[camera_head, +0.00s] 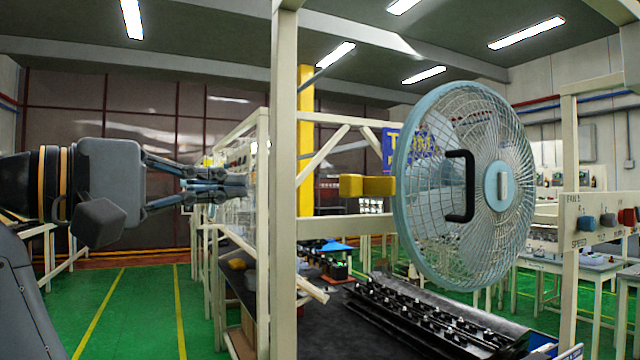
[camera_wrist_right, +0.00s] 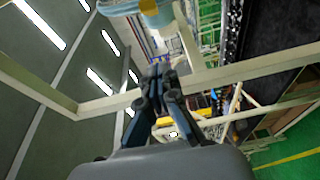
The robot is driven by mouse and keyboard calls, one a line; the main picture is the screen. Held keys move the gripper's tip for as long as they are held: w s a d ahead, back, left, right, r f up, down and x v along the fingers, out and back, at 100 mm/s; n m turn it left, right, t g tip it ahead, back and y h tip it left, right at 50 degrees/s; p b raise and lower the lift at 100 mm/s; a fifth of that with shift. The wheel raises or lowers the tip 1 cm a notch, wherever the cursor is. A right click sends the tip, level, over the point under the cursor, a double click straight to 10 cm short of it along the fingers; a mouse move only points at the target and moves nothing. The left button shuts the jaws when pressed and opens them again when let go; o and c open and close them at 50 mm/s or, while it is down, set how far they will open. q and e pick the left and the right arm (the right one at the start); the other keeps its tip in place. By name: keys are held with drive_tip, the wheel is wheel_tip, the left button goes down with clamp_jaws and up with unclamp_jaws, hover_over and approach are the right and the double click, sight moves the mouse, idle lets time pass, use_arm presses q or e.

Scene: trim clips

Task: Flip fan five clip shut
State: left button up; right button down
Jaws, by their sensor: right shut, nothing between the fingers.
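A round fan (camera_head: 465,187) with a pale blue wire cage and a black handle (camera_head: 461,186) hangs in the cream frame. A yellow clip (camera_head: 366,186) sits at its left rim, between the rim and the frame post. I cannot tell whether the clip is open or shut. My right gripper (camera_head: 247,186) is shut and empty, left of the post and apart from the clip. In the right wrist view, the gripper (camera_wrist_right: 158,76) points toward a cream beam, with part of the fan (camera_wrist_right: 118,6) and the yellow clip (camera_wrist_right: 149,8) at the top edge. My left gripper is not in view.
The cream post (camera_head: 284,200) stands between my right gripper and the clip. A panel with blue and red knobs (camera_head: 602,222) is right of the fan. A black tray of parts (camera_head: 430,315) lies below it. Green floor (camera_head: 130,315) is open at lower left.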

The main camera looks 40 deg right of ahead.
sight(376, 186)
drive_tip(key=s+d+p, duration=0.4)
drive_tip(key=d+p, duration=0.1)
drive_tip(key=d, duration=0.6)
drive_tip(key=shift+s, duration=0.15)
idle(0.3)
